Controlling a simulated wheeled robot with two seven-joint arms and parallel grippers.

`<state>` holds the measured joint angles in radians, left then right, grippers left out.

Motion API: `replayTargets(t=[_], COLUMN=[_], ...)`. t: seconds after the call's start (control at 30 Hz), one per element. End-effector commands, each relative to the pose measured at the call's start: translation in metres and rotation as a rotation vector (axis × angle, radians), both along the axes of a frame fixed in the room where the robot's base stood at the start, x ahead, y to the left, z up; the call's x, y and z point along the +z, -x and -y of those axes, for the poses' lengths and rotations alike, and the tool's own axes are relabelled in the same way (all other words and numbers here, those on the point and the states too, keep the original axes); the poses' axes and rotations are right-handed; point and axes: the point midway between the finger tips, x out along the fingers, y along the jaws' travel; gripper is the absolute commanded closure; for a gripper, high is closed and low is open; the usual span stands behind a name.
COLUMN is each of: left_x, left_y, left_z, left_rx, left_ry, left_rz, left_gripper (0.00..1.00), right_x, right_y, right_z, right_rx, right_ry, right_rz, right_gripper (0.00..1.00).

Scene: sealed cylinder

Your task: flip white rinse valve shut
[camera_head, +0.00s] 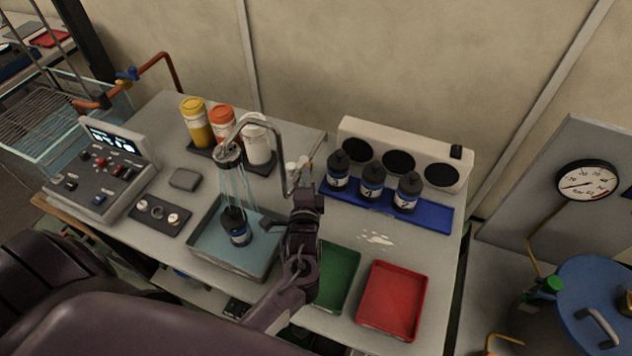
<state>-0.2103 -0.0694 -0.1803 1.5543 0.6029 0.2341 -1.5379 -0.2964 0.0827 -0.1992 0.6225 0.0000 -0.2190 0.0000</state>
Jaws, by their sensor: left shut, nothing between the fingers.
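The white rinse valve (291,169) is a small pale piece at the foot of the curved grey rinse pipe, behind the metal tray. Its lever position is too small to tell. Water streams from the rinse head (229,154) onto a dark bottle (236,224) standing in the water-filled metal tray (266,269). My left gripper (308,187) is shut and empty, just in front and to the right of the valve, with its fingers pointing to the back. I cannot tell whether it touches the valve. My right gripper is out of view.
Three dark numbered bottles (372,180) stand on a blue tray (430,216) to the right. A green tray (341,279) and a red tray (392,300) lie in front. Yellow, orange and white-capped containers (222,124) stand behind the rinse head. A control box (104,168) is at left.

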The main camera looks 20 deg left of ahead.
Motion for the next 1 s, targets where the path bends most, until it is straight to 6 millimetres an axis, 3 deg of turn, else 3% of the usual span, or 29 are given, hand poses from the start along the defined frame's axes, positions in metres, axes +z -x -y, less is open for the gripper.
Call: replayTargets(t=[0.23,0.5,0.67,1.0], left_x=[0.000,0.000,0.003,-0.001], left_y=[0.003,0.003,0.006,0.006], left_z=[-0.012,-0.012,-0.022,-0.023], left_rx=[0.000,0.000,0.000,0.000], left_ry=[0.000,0.000,-0.003,0.000], left_rz=[-0.001,-0.001,-0.003,-0.001], left_gripper=[1.00,1.00,1.00,1.00], right_x=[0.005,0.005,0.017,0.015], right_y=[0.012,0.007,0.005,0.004], right_z=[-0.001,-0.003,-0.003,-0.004], right_rx=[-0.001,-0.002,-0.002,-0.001], right_ry=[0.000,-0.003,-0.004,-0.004], right_rz=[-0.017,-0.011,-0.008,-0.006], right_gripper=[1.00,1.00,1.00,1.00])
